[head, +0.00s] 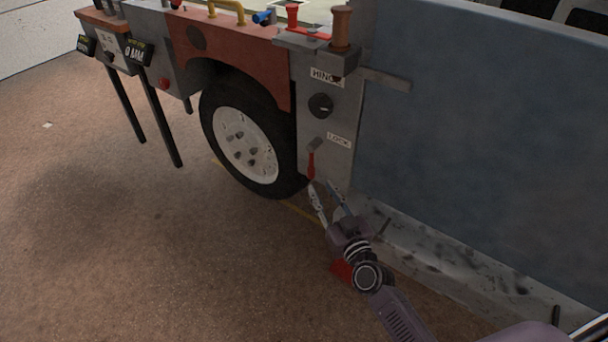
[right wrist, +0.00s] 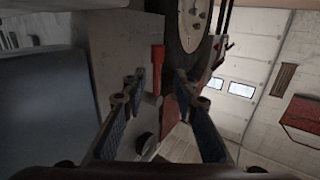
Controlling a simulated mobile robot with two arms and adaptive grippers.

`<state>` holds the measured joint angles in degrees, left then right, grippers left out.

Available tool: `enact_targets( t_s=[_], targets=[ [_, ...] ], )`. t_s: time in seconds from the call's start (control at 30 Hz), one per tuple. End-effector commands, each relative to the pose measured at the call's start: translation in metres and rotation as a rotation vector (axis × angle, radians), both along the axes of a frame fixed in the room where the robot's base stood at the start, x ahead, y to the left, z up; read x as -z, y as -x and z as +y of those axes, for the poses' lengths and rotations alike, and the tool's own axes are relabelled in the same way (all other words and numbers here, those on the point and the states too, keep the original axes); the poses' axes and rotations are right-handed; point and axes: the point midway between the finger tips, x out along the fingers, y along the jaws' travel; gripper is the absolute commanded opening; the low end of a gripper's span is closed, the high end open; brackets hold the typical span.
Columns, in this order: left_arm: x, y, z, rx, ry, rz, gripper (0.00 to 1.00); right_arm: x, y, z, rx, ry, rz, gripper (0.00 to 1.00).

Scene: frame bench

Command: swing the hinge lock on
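The hinge lock lever (head: 311,165) is a short red handle hanging from a grey pivot on the grey post, beside the LOCK label (head: 339,141). It points downward. My right gripper (head: 320,186) is just below the lever's lower end, fingers apart and pointing up toward it. In the right wrist view, the red lever (right wrist: 157,68) shows in the gap between the two open fingers (right wrist: 156,88); I see no contact, and cannot tell whether the fingertips straddle it. My left gripper is not in view.
A dark round knob (head: 320,105) sits above the lever, under the HINGE label. A wheel (head: 247,145) stands left of the post and a large blue-grey panel (head: 480,150) right. A grey sill (head: 430,255) runs along the floor.

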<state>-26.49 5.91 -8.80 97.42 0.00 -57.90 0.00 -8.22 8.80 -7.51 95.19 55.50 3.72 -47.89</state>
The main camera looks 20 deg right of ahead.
Motion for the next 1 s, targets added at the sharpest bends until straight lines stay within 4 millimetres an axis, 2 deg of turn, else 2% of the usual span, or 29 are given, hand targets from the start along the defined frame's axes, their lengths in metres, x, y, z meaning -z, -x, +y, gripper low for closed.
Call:
enact_targets(
  t_s=[0.07,0.27,0.4,0.6,0.97,1.0],
  targets=[
    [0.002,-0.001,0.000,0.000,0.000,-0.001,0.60,-0.005,-0.005,-0.005,0.017,-0.004,-0.025,0.27],
    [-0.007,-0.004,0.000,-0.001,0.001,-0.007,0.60,-0.009,-0.028,-0.005,0.024,-0.007,-0.034,0.27],
    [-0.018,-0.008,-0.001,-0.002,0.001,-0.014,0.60,-0.008,-0.051,-0.003,0.023,-0.006,-0.032,0.27],
    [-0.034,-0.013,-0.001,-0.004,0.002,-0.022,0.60,-0.008,-0.075,-0.001,0.023,-0.005,-0.031,0.27],
    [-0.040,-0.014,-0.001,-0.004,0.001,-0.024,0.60,-0.008,-0.082,0.000,0.022,-0.004,-0.029,0.27],
    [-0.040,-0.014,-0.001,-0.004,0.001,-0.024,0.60,-0.008,-0.082,0.000,0.022,-0.004,-0.029,0.25]
  ],
)
